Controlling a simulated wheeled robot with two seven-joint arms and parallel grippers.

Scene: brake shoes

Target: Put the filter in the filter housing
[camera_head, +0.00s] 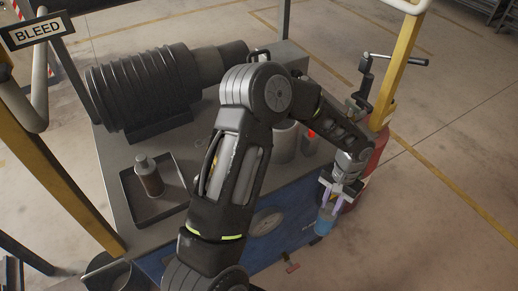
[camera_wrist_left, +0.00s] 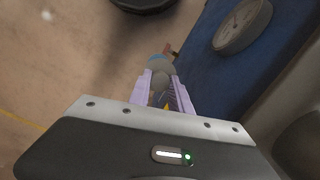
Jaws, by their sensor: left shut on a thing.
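My left gripper (camera_head: 333,199) hangs at the right end of the bench, beside the blue front panel, with its fingers pointing down. Its pale purple fingers are closed on a small blue and grey cylindrical piece (camera_head: 325,222), which looks like the filter. In the left wrist view the left gripper (camera_wrist_left: 161,90) has the grey piece with a blue rim (camera_wrist_left: 160,66) between and beyond its fingertips. I cannot make out the filter housing for certain; the arm and gripper hide part of the panel. My right gripper is not in view.
The blue panel (camera_wrist_left: 245,75) carries a round gauge (camera_wrist_left: 243,25). A red-handled valve (camera_head: 291,266) is at its lower edge. On the bench are a black ribbed motor (camera_head: 140,88) and a tray (camera_head: 125,190) with a brown bottle (camera_head: 148,178). A yellow post (camera_head: 395,65) stands at right.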

